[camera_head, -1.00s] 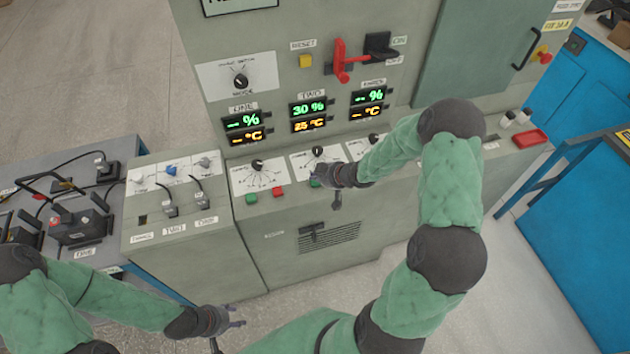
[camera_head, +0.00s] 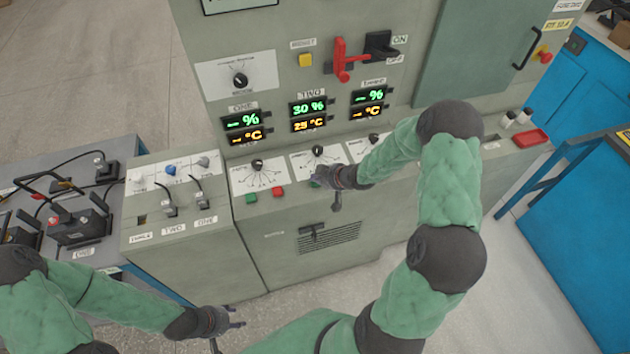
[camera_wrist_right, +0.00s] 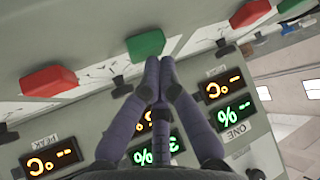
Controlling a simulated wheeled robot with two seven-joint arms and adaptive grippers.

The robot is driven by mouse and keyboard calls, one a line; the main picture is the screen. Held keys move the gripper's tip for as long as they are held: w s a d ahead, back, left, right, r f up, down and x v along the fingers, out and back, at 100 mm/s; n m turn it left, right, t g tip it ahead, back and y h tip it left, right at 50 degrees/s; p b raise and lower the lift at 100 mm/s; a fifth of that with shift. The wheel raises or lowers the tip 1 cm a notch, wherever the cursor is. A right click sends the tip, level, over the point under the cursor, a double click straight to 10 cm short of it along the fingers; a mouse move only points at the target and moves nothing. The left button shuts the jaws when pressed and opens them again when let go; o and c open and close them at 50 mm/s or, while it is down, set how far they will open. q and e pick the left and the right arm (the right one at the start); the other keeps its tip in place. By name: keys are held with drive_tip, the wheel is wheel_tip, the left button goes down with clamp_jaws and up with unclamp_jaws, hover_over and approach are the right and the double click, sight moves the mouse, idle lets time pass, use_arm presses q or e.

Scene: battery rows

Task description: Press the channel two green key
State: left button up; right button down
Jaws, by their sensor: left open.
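The channel two green key (camera_head: 315,183) is on the sloped panel below the display marked TWO, mostly covered by my right gripper in the head view. In the right wrist view the green key (camera_wrist_right: 146,45) shows whole at the top centre. My right gripper (camera_wrist_right: 152,76) has its fingertips together, with nothing between them, right at the key's near edge. I cannot tell whether they touch it. It also shows in the head view (camera_head: 324,180). My left gripper (camera_head: 228,328) is open and empty, low in front of the cabinet and away from the keys.
The channel one green key (camera_head: 251,198) and red key (camera_head: 277,192) lie to the left. Channel two's red key (camera_wrist_right: 48,80) is beside the green one. Dials (camera_head: 317,150) stand behind the keys. A red lever (camera_head: 342,62) is higher up. A battery bench (camera_head: 40,170) stands left.

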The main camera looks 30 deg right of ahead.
drive_tip(key=shift+f, duration=0.25)
idle(0.4)
drive_tip(key=shift+r, duration=0.15)
drive_tip(key=shift+r+p, duration=0.7)
drive_tip(key=shift+p, duration=0.05)
wheel_tip(320, 180, up, 5)
drive_tip(key=p, duration=0.5)
idle(0.7)
